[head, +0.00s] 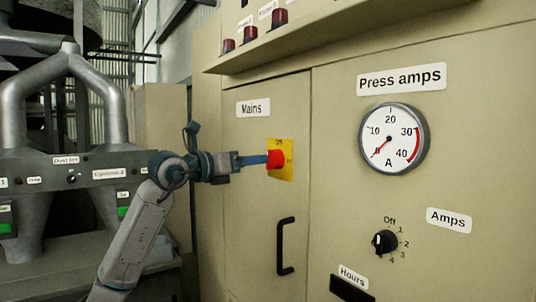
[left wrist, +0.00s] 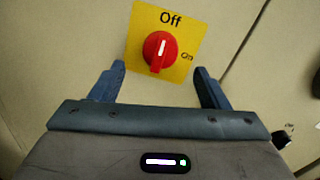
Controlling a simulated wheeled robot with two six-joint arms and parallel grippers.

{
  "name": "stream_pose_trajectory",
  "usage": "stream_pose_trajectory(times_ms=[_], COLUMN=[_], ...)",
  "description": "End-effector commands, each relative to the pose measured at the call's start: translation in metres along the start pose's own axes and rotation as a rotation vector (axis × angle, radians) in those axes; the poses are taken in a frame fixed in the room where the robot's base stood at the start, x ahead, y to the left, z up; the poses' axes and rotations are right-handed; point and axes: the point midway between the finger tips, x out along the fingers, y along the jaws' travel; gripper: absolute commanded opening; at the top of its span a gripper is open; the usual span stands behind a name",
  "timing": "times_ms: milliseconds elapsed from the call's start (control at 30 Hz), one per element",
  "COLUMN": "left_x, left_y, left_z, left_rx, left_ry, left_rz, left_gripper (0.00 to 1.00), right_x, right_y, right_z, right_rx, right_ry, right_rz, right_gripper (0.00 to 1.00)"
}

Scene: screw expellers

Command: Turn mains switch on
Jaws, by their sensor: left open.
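The mains switch is a red rotary knob (head: 275,158) on a yellow plate (head: 287,172), on the beige cabinet door under a "Mains" label. In the left wrist view the knob (left wrist: 160,50) has its white mark pointing up towards "Off" on the plate (left wrist: 185,73); "On" is at its right. My left gripper (head: 262,160) is in front of the switch. In the left wrist view its blue fingers (left wrist: 160,71) are apart, one on each side below the knob, with nothing between them. Whether they touch the plate I cannot tell. My right gripper is not in view.
A black door handle (head: 284,247) is below the switch. A "Press amps" gauge (head: 394,139) and an "Amps" selector knob (head: 384,242) are on the panel at right. A ledge (head: 300,55) with red lamps juts out above. Grey machinery (head: 60,180) stands at left.

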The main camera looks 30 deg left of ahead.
Motion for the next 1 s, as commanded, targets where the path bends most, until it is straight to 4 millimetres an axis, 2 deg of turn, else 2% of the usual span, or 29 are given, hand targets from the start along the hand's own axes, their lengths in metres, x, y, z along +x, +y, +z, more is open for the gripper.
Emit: stream_pose_trajectory(times_ms=[100,400,600,833,867,1000], left_x=[0.021,0.058,0.066,0.067,0.067,0.067], left_y=[-0.002,-0.001,-0.001,-0.001,-0.001,-0.001], left_z=[0.004,0.002,0.000,-0.001,-0.001,-0.001], left_rx=[-0.005,-0.002,0.000,0.001,0.001,0.001], left_ry=[0.001,0.000,0.000,0.000,0.000,0.000], left_rz=[-0.004,-0.003,-0.001,-0.001,-0.001,-0.001], left_gripper=[0.69,0.69,0.69,0.69,0.65,0.38], right_x=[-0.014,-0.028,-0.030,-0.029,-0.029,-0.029], right_y=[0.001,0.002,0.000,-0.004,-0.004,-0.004], right_z=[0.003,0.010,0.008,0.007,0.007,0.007], right_rx=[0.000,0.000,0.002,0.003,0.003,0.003], right_ry=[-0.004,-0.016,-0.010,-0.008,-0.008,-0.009], right_rz=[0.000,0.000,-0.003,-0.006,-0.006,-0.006], right_gripper=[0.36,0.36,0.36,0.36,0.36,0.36])
